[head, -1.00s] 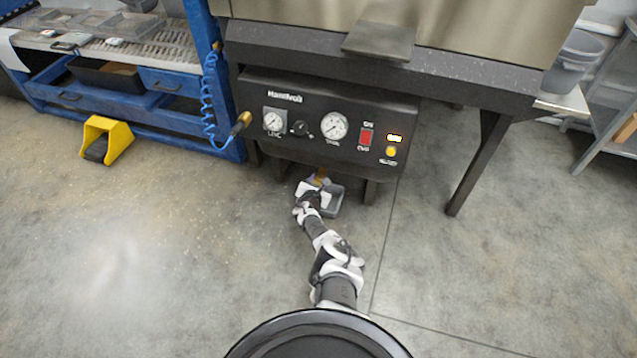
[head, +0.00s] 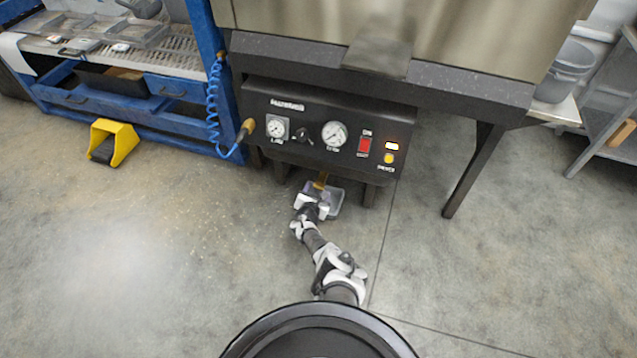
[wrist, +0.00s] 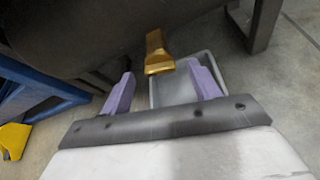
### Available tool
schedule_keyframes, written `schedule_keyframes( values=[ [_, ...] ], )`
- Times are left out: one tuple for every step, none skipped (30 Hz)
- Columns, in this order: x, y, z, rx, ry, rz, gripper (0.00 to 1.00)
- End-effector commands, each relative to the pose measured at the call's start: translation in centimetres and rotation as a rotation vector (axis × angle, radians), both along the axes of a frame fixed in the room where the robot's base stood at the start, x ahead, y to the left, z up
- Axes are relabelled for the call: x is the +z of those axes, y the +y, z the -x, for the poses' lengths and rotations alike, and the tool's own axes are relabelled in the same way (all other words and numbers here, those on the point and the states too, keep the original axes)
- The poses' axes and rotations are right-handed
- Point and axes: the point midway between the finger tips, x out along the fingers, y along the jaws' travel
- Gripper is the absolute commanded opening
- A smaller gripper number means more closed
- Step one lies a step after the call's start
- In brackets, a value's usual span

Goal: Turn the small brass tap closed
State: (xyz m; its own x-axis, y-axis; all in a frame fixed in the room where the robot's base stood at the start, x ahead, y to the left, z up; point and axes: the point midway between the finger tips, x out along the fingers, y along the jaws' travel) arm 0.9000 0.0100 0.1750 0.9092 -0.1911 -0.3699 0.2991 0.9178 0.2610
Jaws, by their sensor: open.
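The small brass tap (wrist: 158,54) hangs below the dark machine. In the wrist view it shows as a gold, flared piece ahead of my gripper (wrist: 164,88), between the lines of the two purple fingers but apart from them. The fingers are spread with nothing between them. In the head view the tap (head: 321,180) is a small gold spot under the control panel, just beyond my gripper (head: 317,191). My gripper's body hides part of the area there, so the finger gap is hard to see in that view.
A grey tray (wrist: 186,80) sits on the floor below the tap. The black control panel (head: 318,150) is above, with the machine's legs on both sides. A yellow pedal (head: 122,140) and blue bench stand at left. The floor in front is clear.

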Motion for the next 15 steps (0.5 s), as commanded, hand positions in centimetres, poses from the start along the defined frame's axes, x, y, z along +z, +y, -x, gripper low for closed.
schedule_keyframes(
  values=[
    [1.0, 0.2, 0.7, 0.001, 0.001, -0.002, 0.62],
    [1.1, 0.3, 1.1, 0.000, 0.002, -0.003, 0.62],
    [1.3, 0.3, 1.6, 0.000, 0.002, 0.000, 0.62],
    [1.4, 0.4, 2.0, 0.000, 0.002, 0.000, 0.62],
    [1.6, 0.5, 2.3, 0.000, 0.002, 0.000, 0.62],
    [1.8, 0.6, 2.9, 0.000, 0.003, -0.002, 0.62],
    [1.9, 0.7, 3.3, 0.000, 0.003, -0.002, 0.62],
    [2.1, 0.8, 3.6, 0.000, 0.002, -0.003, 0.62],
    [2.3, 0.9, 4.1, -0.001, 0.002, -0.001, 0.62],
    [2.5, 1.0, 4.5, -0.001, 0.002, -0.001, 0.62],
    [2.6, 1.0, 4.9, 0.000, 0.002, 0.000, 0.62],
    [2.8, 1.1, 5.4, -0.001, 0.002, -0.001, 0.62],
    [2.9, 1.2, 5.7, 0.000, 0.002, -0.002, 0.62],
    [3.0, 1.3, 6.1, 0.001, 0.002, -0.002, 0.62],
    [3.1, 1.4, 6.5, 0.000, 0.003, -0.002, 0.62]
  ],
)
